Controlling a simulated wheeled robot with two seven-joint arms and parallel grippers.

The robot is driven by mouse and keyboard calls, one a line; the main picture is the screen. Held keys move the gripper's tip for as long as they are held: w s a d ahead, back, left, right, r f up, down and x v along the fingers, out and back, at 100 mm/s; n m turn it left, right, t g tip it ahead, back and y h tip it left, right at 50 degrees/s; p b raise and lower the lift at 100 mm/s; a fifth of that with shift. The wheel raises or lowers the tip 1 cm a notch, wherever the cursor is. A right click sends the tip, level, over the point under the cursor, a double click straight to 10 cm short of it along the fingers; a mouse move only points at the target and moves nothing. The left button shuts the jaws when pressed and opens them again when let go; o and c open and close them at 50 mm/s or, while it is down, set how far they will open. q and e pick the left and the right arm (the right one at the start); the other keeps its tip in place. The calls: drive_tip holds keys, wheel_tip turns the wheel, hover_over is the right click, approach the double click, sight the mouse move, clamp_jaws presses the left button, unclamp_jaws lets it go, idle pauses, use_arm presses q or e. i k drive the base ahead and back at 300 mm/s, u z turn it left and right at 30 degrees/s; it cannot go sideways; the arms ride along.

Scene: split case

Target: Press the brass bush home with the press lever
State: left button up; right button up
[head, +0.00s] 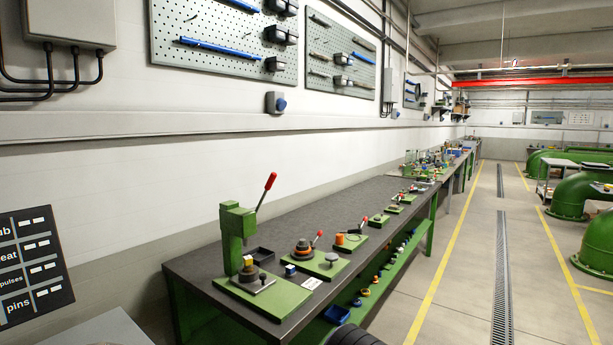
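The green press (236,225) stands upright on its green base plate at the near end of the long workbench. Its press lever (266,190) has a red knob and points up and to the right. A small yellow brass-coloured piece, likely the brass bush (248,262), sits under the press ram on a dark round part (250,276). I cannot tell how deep it sits. Neither gripper shows in the head view.
A sign board (33,266) stands at lower left. The aisle floor (470,260) right of the bench is clear.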

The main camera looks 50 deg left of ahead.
sight(269, 183)
drive_tip(key=i, duration=1.45)
drive_tip(key=u, duration=2.1)
